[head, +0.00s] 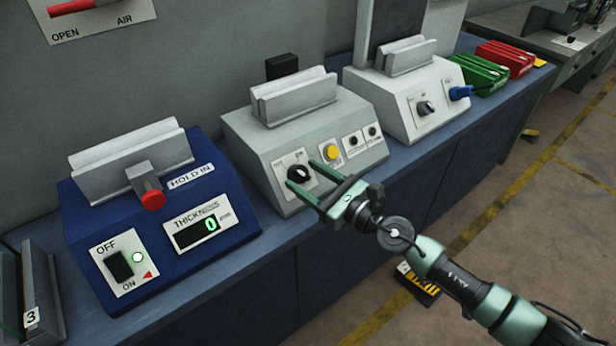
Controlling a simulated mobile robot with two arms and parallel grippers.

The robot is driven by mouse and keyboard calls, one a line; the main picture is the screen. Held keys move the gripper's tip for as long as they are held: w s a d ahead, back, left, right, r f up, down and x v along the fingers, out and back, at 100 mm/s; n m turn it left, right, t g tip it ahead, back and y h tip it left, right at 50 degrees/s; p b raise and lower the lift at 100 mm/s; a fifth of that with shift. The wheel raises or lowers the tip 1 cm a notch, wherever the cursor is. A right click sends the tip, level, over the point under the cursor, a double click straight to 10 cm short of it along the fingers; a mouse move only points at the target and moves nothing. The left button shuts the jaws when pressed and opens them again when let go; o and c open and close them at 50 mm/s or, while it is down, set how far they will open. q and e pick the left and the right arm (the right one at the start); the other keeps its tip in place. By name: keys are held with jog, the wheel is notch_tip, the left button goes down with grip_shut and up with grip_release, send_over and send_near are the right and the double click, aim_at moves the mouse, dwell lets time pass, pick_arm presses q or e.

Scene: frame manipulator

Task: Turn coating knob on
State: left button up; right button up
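A black rotary knob (297,173) sits on a white label plate on the sloped front of the middle grey machine (257,141). The print on its plate is too small to read. My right gripper (302,176) is open, its two green fingers pointing at this knob, one on each side of it in the picture. I cannot tell whether they touch it. Another dark knob (425,107) sits on the white machine (397,82) farther right. Which knob is labelled coating cannot be read. My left gripper is not in view.
A yellow button (330,152) and small black controls are right of the middle knob. A blue thickness machine (190,238) reading 0 stands left, with a red-tipped plunger (153,200). Green (478,74) and red (506,58) trays lie at the bench's far end. Floor is open to the right.

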grip_shut()
jog(key=shift+r+m+t+h+p, duration=0.15)
jog(key=shift+m+t+h+p, duration=0.2)
jog(key=shift+m+p, duration=0.35)
jog(key=m+h+p, duration=0.1)
jog(key=m+p, duration=0.1)
jog(key=m+t+h+p, duration=0.1)
jog(key=m+p, duration=0.1)
jog(key=m+t+h+p, duration=0.1)
jog(key=m+p, duration=0.1)
jog(key=shift+s+a+m+t+h, duration=0.2)
jog(key=shift+a+m+t+h, duration=0.05)
jog(key=shift+a+m, duration=0.05)
jog(key=m+h+p, duration=0.1)
jog(key=m+h, duration=0.1)
jog(key=m, duration=0.1)
jog(key=m+h+p, duration=0.2)
jog(key=m, duration=0.1)
jog(key=shift+s+a+t, duration=0.1)
jog(key=shift+a+t, duration=0.1)
jog(key=shift+t, duration=0.2)
jog(key=shift+a+m+g+h+p, duration=0.1)
jog(key=shift+m+g+h+p, duration=0.2)
jog(key=shift+m+h+p, duration=1.25)
jog(key=shift+m+b, duration=0.45)
jog(key=shift+m, duration=0.6)
jog(key=shift+o, duration=1.3)
grip_release()
